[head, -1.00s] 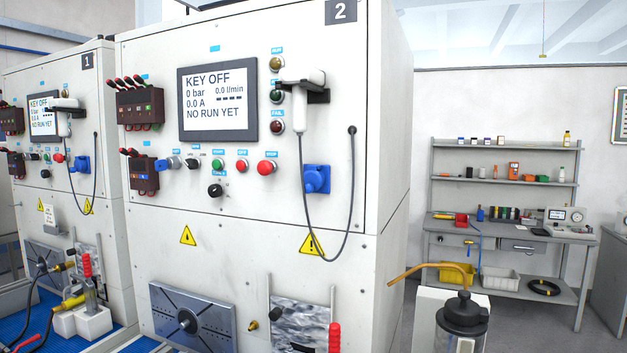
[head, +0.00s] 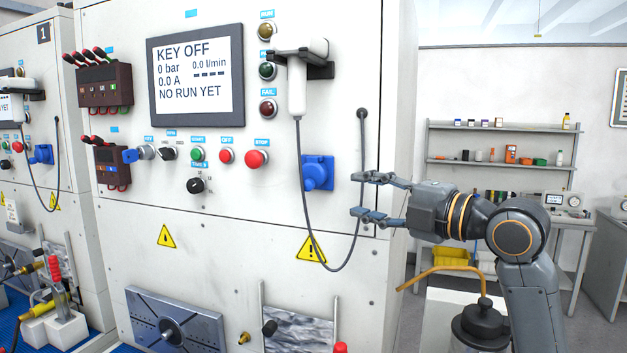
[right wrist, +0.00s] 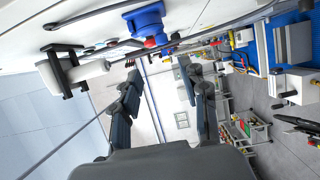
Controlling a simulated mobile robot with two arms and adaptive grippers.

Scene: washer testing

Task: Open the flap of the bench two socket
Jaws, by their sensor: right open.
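The blue socket (head: 318,173) with its round blue flap is on the front panel of bench two, right of the red stop button. The flap looks closed. The socket also shows in the right wrist view (right wrist: 147,22), near the top, beyond the fingers. My right gripper (head: 356,195) is open and empty, to the right of the socket and apart from it, its fingers pointing left toward it. Its open fingers show in the right wrist view (right wrist: 160,78). My left gripper is not in view.
A handheld scanner (head: 297,85) hangs in a black holder above the socket. Its grey cable (head: 349,255) loops down past the socket and close to my right fingertips. The display (head: 196,75) reads KEY OFF. A bottle with a yellow spout (head: 483,322) stands below my right arm.

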